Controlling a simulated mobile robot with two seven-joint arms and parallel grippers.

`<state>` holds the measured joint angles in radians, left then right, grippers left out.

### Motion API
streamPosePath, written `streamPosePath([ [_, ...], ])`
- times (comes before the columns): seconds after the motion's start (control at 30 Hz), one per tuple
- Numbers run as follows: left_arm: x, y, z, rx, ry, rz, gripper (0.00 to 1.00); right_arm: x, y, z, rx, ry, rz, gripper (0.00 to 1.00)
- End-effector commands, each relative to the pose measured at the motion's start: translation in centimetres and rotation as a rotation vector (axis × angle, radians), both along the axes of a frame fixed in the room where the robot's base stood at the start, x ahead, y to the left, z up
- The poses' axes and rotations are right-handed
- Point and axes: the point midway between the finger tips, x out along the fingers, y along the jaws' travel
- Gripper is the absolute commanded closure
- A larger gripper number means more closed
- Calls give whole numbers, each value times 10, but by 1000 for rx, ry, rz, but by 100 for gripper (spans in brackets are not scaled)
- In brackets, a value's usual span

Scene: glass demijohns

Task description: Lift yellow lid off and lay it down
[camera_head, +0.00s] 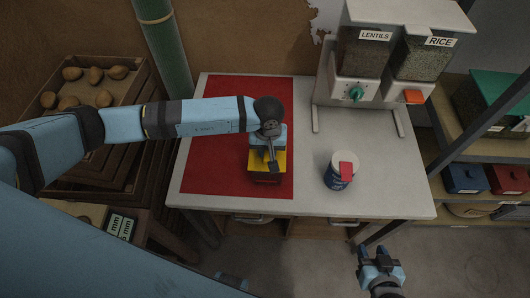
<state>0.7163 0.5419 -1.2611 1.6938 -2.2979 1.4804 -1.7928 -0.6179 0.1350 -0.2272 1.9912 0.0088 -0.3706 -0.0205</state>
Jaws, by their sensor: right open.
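The yellow lid (281,162) shows around and below my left gripper, on top of a small dark red box (264,178) on the red mat (225,150). My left gripper (272,165) is directly above the lid and hides its middle. I cannot tell whether its fingers are closed on any part of the lid. The lid appears to sit level on the box, though a small gap would be hard to see. My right gripper (378,255) is open and empty, in front of the table's front right edge.
The lentils dispenser (359,64) and rice dispenser (415,63) stand at the back right. The pale table (390,185) is bare around the tub. Potato crates (120,95) stand at the left.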

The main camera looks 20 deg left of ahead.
Motion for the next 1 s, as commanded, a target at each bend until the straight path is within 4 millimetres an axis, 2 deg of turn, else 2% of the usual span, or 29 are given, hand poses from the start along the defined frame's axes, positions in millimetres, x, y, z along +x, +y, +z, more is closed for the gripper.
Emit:
streamPosePath([
  [0.27, 0, 0, 1, 0, 0, 0, 100, -1, 0, -1, -2, 3, 1, 57],
  [1.0, 0, 0, 21, 0, 0, -1, 100, 0, -1, 6, -1, 0, 0, 57],
])
